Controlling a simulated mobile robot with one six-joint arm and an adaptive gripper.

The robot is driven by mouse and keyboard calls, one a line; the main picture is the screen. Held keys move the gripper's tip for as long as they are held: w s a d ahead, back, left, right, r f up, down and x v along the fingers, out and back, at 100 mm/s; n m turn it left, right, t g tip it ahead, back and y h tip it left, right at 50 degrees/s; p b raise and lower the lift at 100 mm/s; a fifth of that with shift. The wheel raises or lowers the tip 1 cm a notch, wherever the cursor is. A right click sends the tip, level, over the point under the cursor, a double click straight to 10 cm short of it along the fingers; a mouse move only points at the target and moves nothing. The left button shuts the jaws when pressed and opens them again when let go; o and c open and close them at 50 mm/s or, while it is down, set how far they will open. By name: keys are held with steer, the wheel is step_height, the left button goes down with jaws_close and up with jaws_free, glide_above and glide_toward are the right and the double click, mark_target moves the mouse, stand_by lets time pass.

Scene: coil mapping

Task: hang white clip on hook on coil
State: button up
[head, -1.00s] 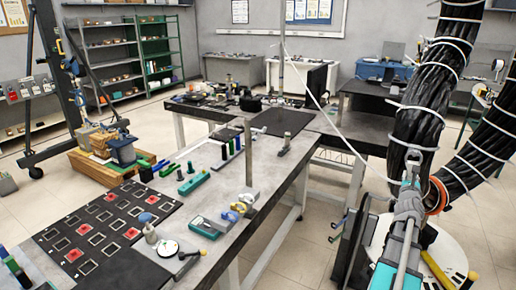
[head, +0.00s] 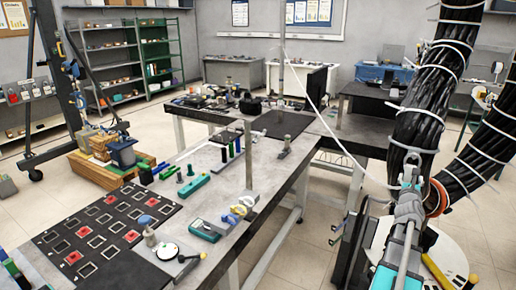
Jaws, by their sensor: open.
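The coil (head: 425,125) is a thick bundle of black cables at the right of the head view, bound with several white bands. A second black bundle (head: 488,140) slants beside it. My arm rises from the lower right, and my gripper (head: 412,160) is at its upper end, in front of the lower part of the coil. It looks open, with nothing clearly between its fingers. A thin white line (head: 345,152) runs down from the back of the room to the coil beside the gripper. I cannot make out a separate white clip or the hook.
A long workbench (head: 222,195) on the left holds a black board with red squares (head: 100,228), tools and an upright post (head: 248,155). A dark-topped table (head: 280,123) adjoins it behind. Open floor (head: 300,262) lies between the workbench and my arm.

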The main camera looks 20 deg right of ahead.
steer(key=shift+r+p, duration=1.25)
steer(key=shift+t+y, duration=0.3)
steer(key=s+a, duration=0.1)
steer(key=a, duration=0.1)
steer(key=s+a, duration=0.1)
steer(key=a, duration=0.1)
steer(key=s+a, duration=0.1)
steer(key=a, duration=0.1)
steer(key=shift+s+a, duration=0.25)
steer(key=w+a+r+n+t+y+p, duration=0.1)
steer(key=w+a+n+t+y+p, duration=0.2)
steer(key=w+a+n+y, duration=0.6)
steer(key=shift+w+a+r+t+y, duration=0.3)
steer(key=shift+w+a+t+y, duration=1.45)
steer(key=shift+w+a, duration=2.7)
steer(key=shift+s+a+g+y, duration=0.35)
steer(key=shift+s+g+y, duration=0.1)
